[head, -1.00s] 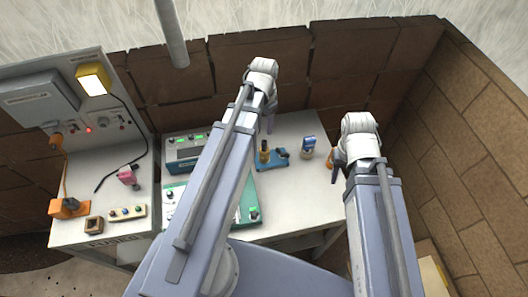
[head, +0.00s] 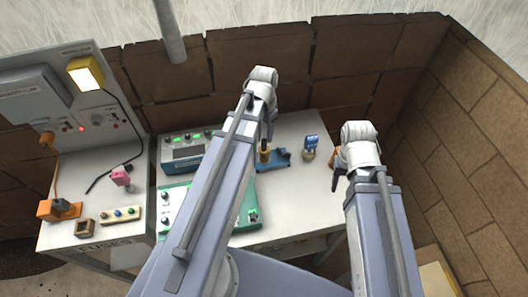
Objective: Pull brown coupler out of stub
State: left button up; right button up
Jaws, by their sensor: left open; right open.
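A small upright brown-and-yellow piece (head: 264,153), which looks like the coupler, stands at the left part of a low blue base (head: 275,163) on the white table. I cannot clearly tell the coupler from its stub at this size. My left gripper (head: 268,130) is open, pointing down just above and behind this piece; whether it touches is hidden. My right gripper (head: 336,180) is open near the table's right edge. An orange-brown thing (head: 335,157) shows partly behind it.
A blue-and-white device (head: 310,147) stands between the grippers. A meter box (head: 185,150) and a green-edged panel (head: 172,199) lie left of my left arm. A side bench holds a pink plug (head: 121,176) and an orange block (head: 58,209). Brick walls stand behind and right.

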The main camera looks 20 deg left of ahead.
aim_at(264, 141)
pick_arm(q)
jog(key=shift+f+b, duration=1.9)
jog(key=shift+f, duration=0.15)
grip_shut()
dwell(0.7)
